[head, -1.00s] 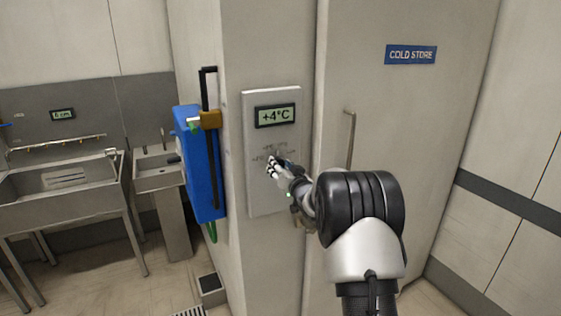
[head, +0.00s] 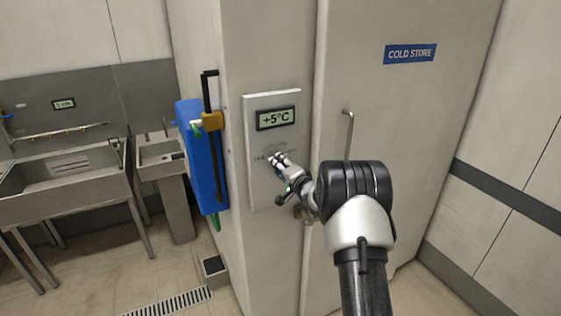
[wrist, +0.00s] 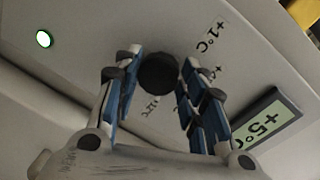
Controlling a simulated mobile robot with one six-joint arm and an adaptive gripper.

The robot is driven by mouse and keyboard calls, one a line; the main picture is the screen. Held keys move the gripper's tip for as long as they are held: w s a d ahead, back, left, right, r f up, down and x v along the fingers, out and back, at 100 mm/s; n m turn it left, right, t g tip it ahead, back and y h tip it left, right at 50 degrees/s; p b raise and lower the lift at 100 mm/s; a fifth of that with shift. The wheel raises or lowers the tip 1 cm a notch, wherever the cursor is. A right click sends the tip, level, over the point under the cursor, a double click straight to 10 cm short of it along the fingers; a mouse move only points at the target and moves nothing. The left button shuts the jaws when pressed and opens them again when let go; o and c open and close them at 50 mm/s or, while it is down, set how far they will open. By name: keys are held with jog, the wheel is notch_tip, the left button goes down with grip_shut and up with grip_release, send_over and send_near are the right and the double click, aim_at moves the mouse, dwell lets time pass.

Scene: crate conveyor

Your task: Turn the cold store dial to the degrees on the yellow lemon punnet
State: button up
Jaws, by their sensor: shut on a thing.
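The cold store panel (head: 287,190) is a pale plate on the wall beside the cold store door, with a display (head: 276,118) that reads +5°C. The display also shows in the wrist view (wrist: 268,122). The dial (wrist: 158,73) is a dark round knob between my fingers in the wrist view, with degree marks printed around it, one reading +1°C. My gripper (head: 276,161) reaches the panel below the display and is shut on the dial. In the head view my fingers hide the dial. The lemon punnet is not in view.
The cold store door (head: 400,130) with its upright handle (head: 348,135) is right of the panel. A blue case (head: 200,160) hangs on the wall's left side. Steel sinks (head: 60,190) stand at the left, and a floor drain (head: 168,302) lies in front.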

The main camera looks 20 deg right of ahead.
jog(key=shift+r+m+p, duration=0.15)
jog(key=shift+m+p, duration=0.25)
jog(key=shift+m, duration=0.2)
jog(key=o, duration=1.1)
jog(key=s, duration=0.8)
jog(key=s+r, duration=0.1)
jog(key=s, duration=0.3)
jog(key=shift+d+r, duration=0.1)
jog(key=shift+d, duration=0.1)
jog(key=shift+w, duration=0.1)
